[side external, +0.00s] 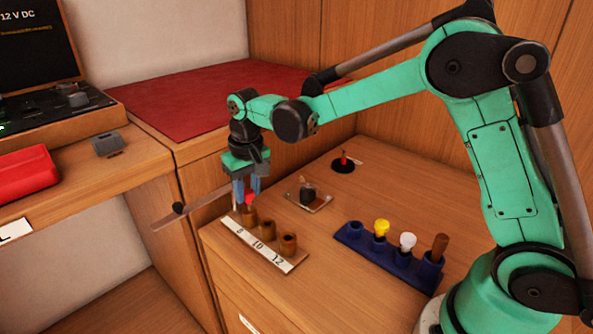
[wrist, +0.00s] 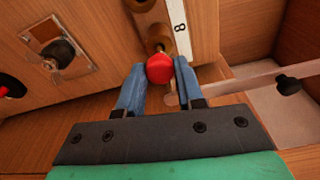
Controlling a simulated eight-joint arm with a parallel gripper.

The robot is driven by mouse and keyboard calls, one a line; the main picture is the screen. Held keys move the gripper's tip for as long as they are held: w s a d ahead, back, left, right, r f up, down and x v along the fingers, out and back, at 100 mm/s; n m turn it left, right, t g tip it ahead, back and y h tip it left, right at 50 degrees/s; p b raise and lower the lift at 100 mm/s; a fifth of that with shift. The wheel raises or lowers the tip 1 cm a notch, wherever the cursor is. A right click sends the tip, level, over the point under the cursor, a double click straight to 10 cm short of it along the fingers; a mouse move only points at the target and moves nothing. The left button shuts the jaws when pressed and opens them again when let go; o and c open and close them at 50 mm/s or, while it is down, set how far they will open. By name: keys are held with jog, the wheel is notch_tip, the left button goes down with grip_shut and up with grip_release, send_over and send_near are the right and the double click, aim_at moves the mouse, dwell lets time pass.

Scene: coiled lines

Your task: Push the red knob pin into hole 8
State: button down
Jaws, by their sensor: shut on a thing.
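My gripper (side external: 247,192) points down over the left end of the numbered strip, with its blue fingers shut on the red knob pin (side external: 249,200). In the wrist view the round red knob (wrist: 160,68) sits between the fingertips (wrist: 160,84). A short bit of metal shows just past the knob, at a brown socket (wrist: 157,38) beside the label 8 (wrist: 179,27). The side external view shows this socket (side external: 250,216) right under the knob. I cannot tell how far the pin is in the hole. The strip (side external: 262,245) also carries labels 10 and 12.
A blue rack (side external: 350,240) holds a yellow knob (side external: 381,227), a white knob (side external: 407,240) and a brown peg (side external: 439,246). A plate with a black knob (side external: 308,194) lies behind the strip. A thin bar (side external: 190,208) with a black knob sticks out left of my gripper.

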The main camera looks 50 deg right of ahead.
jog(key=shift+f, duration=0.9)
jog(key=shift+c, duration=0.8)
grip_release()
jog(key=shift+r, duration=0.15)
jog(key=shift+r, duration=2.4)
